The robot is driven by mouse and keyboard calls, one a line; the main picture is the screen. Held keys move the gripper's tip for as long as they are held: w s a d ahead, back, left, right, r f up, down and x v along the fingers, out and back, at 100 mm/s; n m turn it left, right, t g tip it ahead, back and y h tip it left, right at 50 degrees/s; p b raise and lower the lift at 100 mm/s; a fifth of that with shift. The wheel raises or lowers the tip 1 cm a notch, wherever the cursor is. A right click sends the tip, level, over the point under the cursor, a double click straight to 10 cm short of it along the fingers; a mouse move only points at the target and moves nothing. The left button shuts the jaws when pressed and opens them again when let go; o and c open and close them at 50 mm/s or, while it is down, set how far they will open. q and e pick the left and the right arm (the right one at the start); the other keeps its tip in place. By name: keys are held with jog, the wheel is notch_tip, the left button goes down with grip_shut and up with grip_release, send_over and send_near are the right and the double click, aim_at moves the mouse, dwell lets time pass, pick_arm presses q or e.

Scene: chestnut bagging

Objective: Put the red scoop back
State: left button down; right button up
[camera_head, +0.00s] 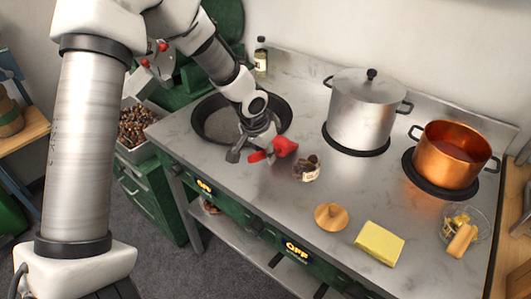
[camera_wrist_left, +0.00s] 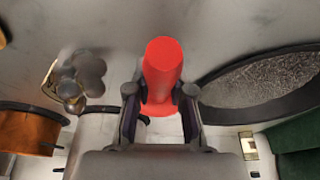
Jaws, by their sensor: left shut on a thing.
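The red scoop (camera_head: 285,147) is in my left gripper (camera_head: 252,152), above the steel counter between the black pan and a small labelled container of chestnuts (camera_head: 307,169). In the left wrist view, the scoop (camera_wrist_left: 162,72) rises between the two fingers of my left gripper (camera_wrist_left: 160,108), which is shut on it. The fingers hide part of the scoop. In the head view I cannot tell whether the scoop touches the counter. My right gripper is not in view.
A black pan (camera_head: 214,128) is close on the left. A lidded steel pot (camera_head: 362,112) and a copper pot (camera_head: 448,160) stand at the right. A wooden round (camera_head: 331,214), a yellow block (camera_head: 380,243) and a glass bowl (camera_head: 480,222) sit in front. Chestnuts fill a bin (camera_head: 141,150).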

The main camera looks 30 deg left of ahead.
pick_arm(q)
jog(key=shift+f+b, duration=0.35)
jog(key=shift+f, duration=0.1)
jog(key=c, duration=0.9)
grip_release()
jog(key=shift+c, duration=0.2)
jog(key=shift+r, duration=0.1)
jog(key=v, duration=1.2)
